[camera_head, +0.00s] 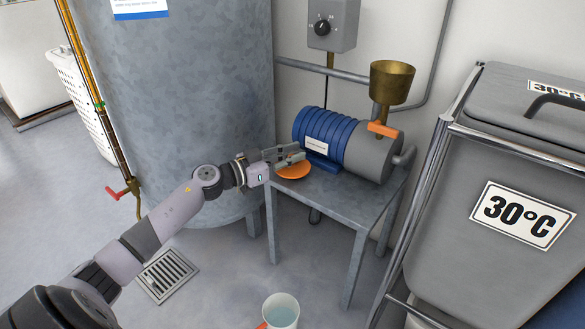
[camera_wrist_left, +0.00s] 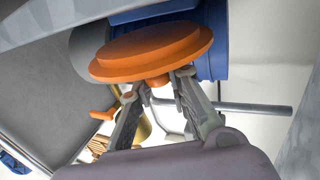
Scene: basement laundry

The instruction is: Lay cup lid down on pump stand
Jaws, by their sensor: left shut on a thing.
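The orange cup lid (camera_head: 293,171) is a round disc at the front left edge of the grey metal pump stand (camera_head: 345,197). My left gripper (camera_head: 291,159) is shut on the lid's knob, over the stand beside the blue pump (camera_head: 320,135). In the left wrist view the lid (camera_wrist_left: 152,50) fills the upper middle, with its knob between the fingertips of my left gripper (camera_wrist_left: 160,84). I cannot tell whether the lid touches the stand top. My right gripper is in neither view.

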